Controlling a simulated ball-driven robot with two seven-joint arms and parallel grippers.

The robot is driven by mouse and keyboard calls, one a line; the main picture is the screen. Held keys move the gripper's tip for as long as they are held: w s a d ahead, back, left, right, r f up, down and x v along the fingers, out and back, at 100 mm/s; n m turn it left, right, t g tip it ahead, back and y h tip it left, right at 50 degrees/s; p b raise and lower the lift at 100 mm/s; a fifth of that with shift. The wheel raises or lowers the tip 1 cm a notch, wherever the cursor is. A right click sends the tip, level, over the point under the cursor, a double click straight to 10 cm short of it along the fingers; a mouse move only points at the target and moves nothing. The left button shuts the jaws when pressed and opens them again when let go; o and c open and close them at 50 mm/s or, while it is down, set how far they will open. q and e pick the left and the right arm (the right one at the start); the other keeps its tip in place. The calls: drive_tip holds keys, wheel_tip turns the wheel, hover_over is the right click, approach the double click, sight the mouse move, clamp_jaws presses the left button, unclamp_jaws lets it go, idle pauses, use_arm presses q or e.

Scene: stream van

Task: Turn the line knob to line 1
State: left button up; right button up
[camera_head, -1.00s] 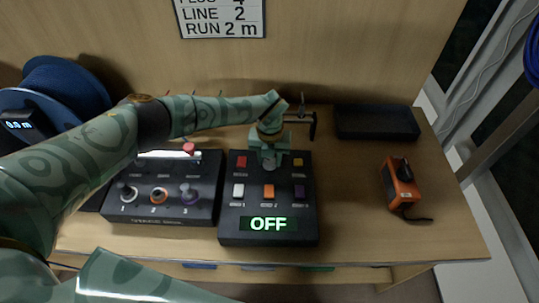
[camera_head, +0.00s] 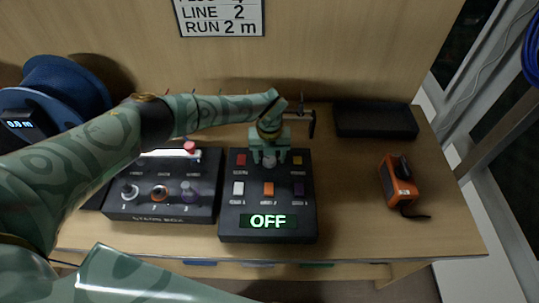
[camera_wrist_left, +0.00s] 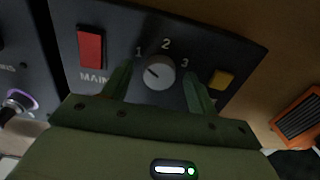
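The line knob (camera_wrist_left: 160,72) is a small round grey knob on the black control box (camera_head: 228,222), with labels 1, 2 and 3 around it. In the left wrist view its dark pointer mark slants to the upper left, towards the 1. My left gripper (camera_wrist_left: 159,86) is open, with one finger on each side of the knob and clear gaps between. In the head view my left gripper (camera_head: 269,156) is over the box's back middle and partly hides the knob. The box display (camera_head: 268,221) reads OFF. My right gripper is not in view.
A red MAIN switch (camera_wrist_left: 91,47) and a yellow button (camera_wrist_left: 221,79) flank the knob. The stage box (camera_head: 155,213) stands left of the control box. An orange device (camera_head: 397,182) and a black tray (camera_head: 376,121) are on the right.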

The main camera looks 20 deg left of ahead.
sight(269, 159)
use_arm(q)
wheel_tip(269, 159, up, 16)
drive_tip(key=p, duration=0.3)
drive_tip(key=shift+r, duration=0.15)
drive_tip(key=shift+s, duration=0.15)
idle(0.4)
